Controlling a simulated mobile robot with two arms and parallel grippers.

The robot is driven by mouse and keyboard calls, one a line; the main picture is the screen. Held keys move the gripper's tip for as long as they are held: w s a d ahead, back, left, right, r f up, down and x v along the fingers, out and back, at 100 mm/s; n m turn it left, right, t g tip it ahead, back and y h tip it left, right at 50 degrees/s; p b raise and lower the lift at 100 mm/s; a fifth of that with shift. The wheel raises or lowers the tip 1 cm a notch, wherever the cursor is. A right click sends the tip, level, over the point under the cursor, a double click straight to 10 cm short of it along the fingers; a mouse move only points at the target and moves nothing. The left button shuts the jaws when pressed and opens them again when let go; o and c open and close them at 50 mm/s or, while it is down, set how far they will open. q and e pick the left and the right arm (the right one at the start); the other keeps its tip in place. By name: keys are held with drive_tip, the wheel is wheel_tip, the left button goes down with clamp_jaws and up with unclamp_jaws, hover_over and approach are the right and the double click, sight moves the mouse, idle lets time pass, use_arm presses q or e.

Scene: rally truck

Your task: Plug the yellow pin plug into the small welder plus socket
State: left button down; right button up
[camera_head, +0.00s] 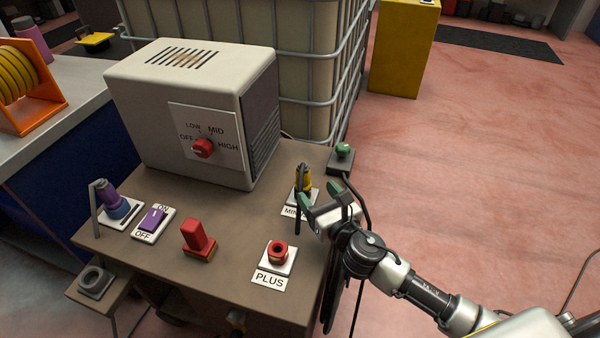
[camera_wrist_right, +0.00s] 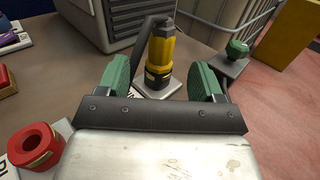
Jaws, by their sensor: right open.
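The yellow pin plug (camera_head: 304,178) stands upright at the socket labelled MINUS, with a dark cable at it. It also shows in the right wrist view (camera_wrist_right: 160,55) on a white plate, ahead of and in line with the gap between the green fingers. My right gripper (camera_head: 320,196) is open and empty, just on the near right side of the plug; contact cannot be told. The plus socket (camera_head: 277,250) is a red ring on a white plate marked PLUS, empty, nearer the front edge. It also shows at lower left in the wrist view (camera_wrist_right: 35,145). My left gripper is not in view.
The beige welder box (camera_head: 190,105) with its red dial stands behind. A red block (camera_head: 198,238), a purple switch (camera_head: 153,220) and a purple plug (camera_head: 112,200) are left on the brown bench top (camera_head: 226,215). A green knob (camera_head: 343,151) sits at the right edge, beside a caged tank (camera_head: 345,75).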

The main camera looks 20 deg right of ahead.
sight(307, 179)
drive_tip(key=shift+w+a, duration=0.1)
drive_tip(key=shift+w, duration=0.55)
drive_tip(key=shift+w+a+f, duration=0.1)
drive_tip(key=shift+w+a, duration=0.05)
drive_tip(key=shift+w, duration=0.55)
drive_tip(key=w, duration=0.3)
drive_tip(key=w+b, duration=0.1)
drive_tip(key=w, duration=0.1)
drive_tip(key=shift+a+f, duration=0.15)
drive_tip(key=shift+a, duration=0.2)
use_arm(q)
drive_tip(key=v, duration=0.3)
drive_tip(key=shift+w+r, duration=0.2)
drive_tip(key=shift+r, duration=0.25)
use_arm(e)
drive_tip(key=shift+c, duration=0.2)
drive_tip(key=c, duration=1)
